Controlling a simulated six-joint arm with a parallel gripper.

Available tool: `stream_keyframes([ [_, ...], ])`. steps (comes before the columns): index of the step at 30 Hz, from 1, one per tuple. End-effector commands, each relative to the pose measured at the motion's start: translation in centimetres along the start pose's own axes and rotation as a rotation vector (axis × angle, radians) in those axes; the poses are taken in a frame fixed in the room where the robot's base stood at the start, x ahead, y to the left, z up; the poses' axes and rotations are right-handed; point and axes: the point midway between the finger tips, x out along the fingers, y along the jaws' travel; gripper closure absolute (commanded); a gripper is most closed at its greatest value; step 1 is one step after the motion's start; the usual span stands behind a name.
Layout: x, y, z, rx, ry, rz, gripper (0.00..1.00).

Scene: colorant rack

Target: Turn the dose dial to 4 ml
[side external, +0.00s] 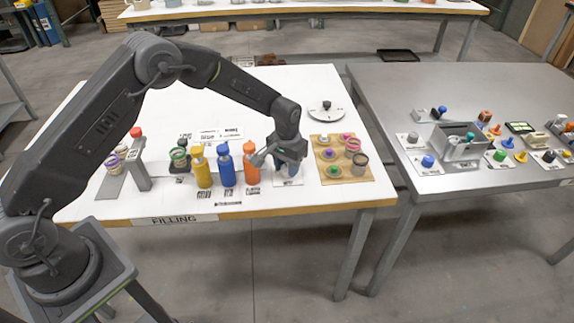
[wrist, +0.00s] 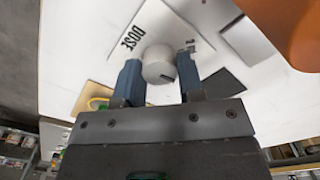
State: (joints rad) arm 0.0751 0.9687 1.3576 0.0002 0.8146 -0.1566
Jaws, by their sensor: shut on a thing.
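The dose dial (wrist: 158,64) is a round pale grey knob with a dark line on its rim. In the wrist view it sits between the two blue fingers of my gripper (wrist: 160,78), which is shut on it. The dial stands on a white plate (wrist: 150,27) printed "DOSE"; other marks on the plate are partly covered and I cannot read the setting. In the side view my gripper (side external: 290,158) points down over the white plate (side external: 289,182), and the fingers hide the dial.
An orange bottle (side external: 251,164) stands close left of my gripper, with a blue bottle (side external: 226,166) and a yellow bottle (side external: 201,168) beyond it. A wooden board (side external: 335,176) with several small containers lies to the right.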

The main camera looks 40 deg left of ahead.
Motion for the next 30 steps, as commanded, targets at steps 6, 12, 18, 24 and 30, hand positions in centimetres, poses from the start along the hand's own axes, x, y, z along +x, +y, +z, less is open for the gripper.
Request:
stream_keyframes([
  [6,-0.02,-0.02,0.03,0.139,-0.002,0.000,0.88],
  [12,-0.03,-0.02,0.03,0.150,-0.002,0.000,0.88],
  [18,-0.03,-0.01,0.03,0.149,-0.002,0.000,0.57],
  [24,-0.02,-0.01,0.02,0.148,-0.001,0.000,0.39],
  [30,-0.03,0.00,0.01,0.148,-0.001,0.000,0.39],
])
